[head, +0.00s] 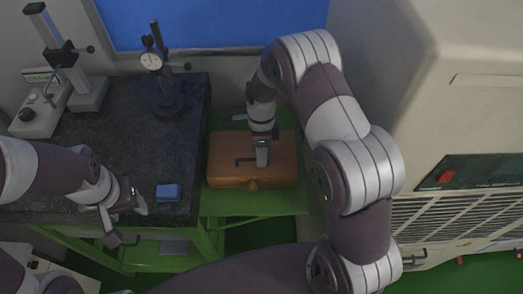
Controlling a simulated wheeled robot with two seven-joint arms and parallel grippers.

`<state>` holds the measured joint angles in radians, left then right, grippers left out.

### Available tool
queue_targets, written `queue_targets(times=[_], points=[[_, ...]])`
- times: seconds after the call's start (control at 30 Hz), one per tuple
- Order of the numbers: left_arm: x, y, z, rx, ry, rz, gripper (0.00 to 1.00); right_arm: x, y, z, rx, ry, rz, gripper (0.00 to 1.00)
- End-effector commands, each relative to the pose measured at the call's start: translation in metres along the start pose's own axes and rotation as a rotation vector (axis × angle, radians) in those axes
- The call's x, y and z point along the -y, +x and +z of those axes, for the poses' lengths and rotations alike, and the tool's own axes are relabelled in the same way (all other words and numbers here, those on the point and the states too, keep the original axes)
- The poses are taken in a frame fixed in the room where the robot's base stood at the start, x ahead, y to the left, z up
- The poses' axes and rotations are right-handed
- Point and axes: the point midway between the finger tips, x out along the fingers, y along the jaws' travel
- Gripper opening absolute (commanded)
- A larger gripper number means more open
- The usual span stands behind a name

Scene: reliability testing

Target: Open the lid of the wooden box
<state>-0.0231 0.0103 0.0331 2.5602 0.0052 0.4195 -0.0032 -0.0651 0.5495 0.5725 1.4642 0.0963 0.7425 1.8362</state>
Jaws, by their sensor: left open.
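The wooden box (224,172) is orange-brown and sits on a green stand right of the dark slab. Its lid looks closed, with a small rounded catch at the front edge. My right gripper (262,158) points down over the middle of the box top and covers part of it. A dark bar shows beside its fingers on the lid; I cannot tell whether it is a handle or part of the gripper. Whether these fingers touch the lid is unclear. My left gripper (127,222) is open and empty near the slab's front edge, left of the box.
A blue block (168,192) lies on the dark slab (120,140) between my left gripper and the box. A dial gauge on a stand (160,75) and a measuring instrument (60,70) stand behind. A large beige machine (455,100) fills the right side.

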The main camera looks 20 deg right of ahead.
Motion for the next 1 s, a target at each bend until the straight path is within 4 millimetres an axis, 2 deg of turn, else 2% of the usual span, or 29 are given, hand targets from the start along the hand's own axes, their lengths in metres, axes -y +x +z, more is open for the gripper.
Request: queue_targets(times=[0.2,0.23,0.33,1.0], points=[[0.0000,0.0005,0.0001,0.000,0.000,0.000,0.57,0.0002,0.0015,0.0002,0.000,0.000,0.000,0.37],[0.0000,0.0005,0.0000,0.000,0.000,0.000,0.57,0.0002,0.0015,0.0001,0.000,0.000,0.000,0.34],[0.0000,0.0005,0.0000,0.000,0.000,0.000,0.57,0.0003,0.0014,0.0002,0.000,0.000,0.000,0.01],[0.0000,0.0004,0.0000,0.000,0.000,0.000,0.57,-0.0004,0.0016,-0.0008,-0.002,-0.001,0.002,0.00]])
